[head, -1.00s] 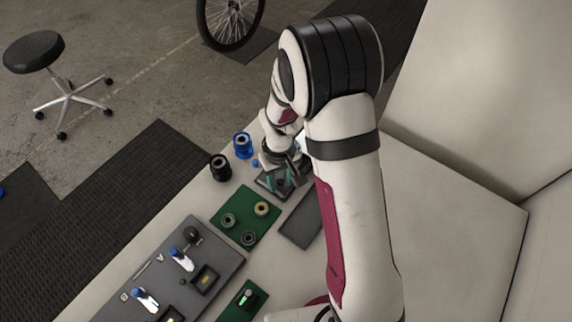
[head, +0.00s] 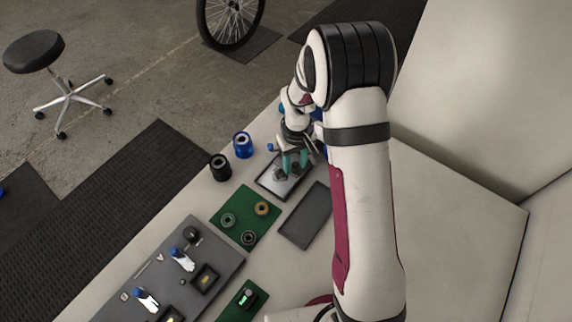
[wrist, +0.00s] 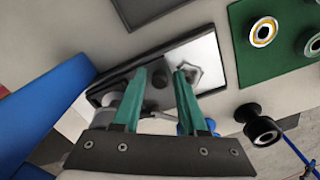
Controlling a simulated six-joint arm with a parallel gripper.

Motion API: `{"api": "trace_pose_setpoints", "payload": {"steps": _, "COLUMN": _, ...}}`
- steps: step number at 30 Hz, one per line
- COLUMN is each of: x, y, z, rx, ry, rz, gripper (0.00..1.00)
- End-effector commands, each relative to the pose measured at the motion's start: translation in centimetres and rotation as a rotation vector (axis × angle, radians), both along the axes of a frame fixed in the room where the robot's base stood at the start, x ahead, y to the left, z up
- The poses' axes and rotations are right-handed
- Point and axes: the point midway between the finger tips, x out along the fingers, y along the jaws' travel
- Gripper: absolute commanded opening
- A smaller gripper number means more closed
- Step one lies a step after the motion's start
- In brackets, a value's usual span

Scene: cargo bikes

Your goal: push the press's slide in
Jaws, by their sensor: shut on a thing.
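The press (head: 262,184) is a dark-framed base with a shiny metal plate, on the bench beyond the green mat. In the wrist view its bare plate (wrist: 207,65) shows, with a hexagonal piece on it. My gripper (head: 293,160) points down over the far part of the press. The exact contact is hidden. A blue knob (head: 270,147) on a rod sticks out beside the slide.
A dark grey plate (head: 305,216) lies to the right of the green mat (head: 228,206), which holds several rings. A black spool (head: 220,167) and a blue spool (head: 242,145) stand left of the press. A grey fixture board (head: 215,250) lies nearer.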

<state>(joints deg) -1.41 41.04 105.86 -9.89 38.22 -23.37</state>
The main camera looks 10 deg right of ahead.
Motion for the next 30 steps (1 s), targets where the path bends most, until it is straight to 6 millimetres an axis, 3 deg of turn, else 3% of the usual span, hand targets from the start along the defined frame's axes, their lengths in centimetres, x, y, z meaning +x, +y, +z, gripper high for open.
{"api": "trace_pose_setpoints", "payload": {"steps": 12, "x": 2.4, "y": -2.2, "z": -0.4, "rx": 0.003, "ry": 0.002, "rz": 0.004, "gripper": 0.01}}
{"api": "trace_pose_setpoints", "payload": {"steps": 21, "x": 2.6, "y": -2.5, "z": -0.4, "rx": 0.002, "ry": 0.004, "rz": 0.004, "gripper": 0.00}}
{"api": "trace_pose_setpoints", "payload": {"steps": 22, "x": 2.6, "y": -2.5, "z": -0.4, "rx": 0.002, "ry": 0.005, "rz": 0.004, "gripper": 0.30}}
{"api": "trace_pose_setpoints", "payload": {"steps": 24, "x": 2.5, "y": -2.6, "z": -0.4, "rx": 0.002, "ry": 0.006, "rz": 0.003, "gripper": 0.43}}
{"api": "trace_pose_setpoints", "payload": {"steps": 30, "x": 2.5, "y": -2.6, "z": 0.4, "rx": 0.001, "ry": 0.007, "rz": 0.001, "gripper": 0.45}}
